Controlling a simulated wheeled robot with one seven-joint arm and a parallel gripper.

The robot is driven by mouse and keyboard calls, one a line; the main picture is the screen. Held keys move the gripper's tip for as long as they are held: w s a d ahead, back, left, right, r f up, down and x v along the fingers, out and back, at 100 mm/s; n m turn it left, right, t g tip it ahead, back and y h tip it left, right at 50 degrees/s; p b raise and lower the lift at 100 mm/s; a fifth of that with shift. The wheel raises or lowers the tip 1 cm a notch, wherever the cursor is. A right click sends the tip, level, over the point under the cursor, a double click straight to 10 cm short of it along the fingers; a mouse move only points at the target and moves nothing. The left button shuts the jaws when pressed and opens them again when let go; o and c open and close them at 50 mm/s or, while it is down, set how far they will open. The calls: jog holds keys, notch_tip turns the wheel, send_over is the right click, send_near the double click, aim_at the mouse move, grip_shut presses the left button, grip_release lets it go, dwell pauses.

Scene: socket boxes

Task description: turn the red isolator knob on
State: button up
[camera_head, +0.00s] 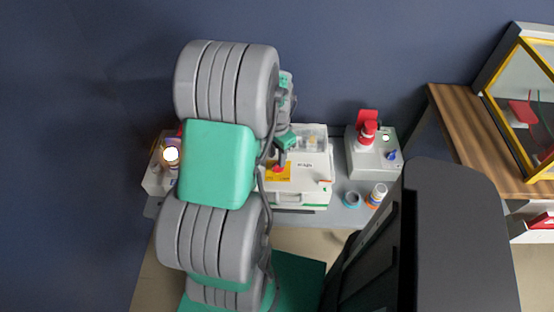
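A red knob (278,169) sits on a yellow plate (270,177) on the middle white box (298,197); it looks like the isolator knob. My gripper (281,158) is small in the head view, with its dark tip at the knob's upper edge. I cannot tell whether it touches the knob or is only above it. The fingers are too small to show whether they are open or shut. My arm hides the left part of the middle box. The direction in which the knob points is not clear.
A grey box (362,160) with a red plug (367,131) and a blue knob (392,154) stands to the right. A tape roll (352,199) and a bottle (377,195) are in front of it. A lit lamp (171,154) shows at left. A wooden table (462,137) is at right.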

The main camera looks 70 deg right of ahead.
aim_at(277, 163)
notch_tip(277, 163, up, 5)
jog(key=shift+f, duration=0.1)
dwell(0.3)
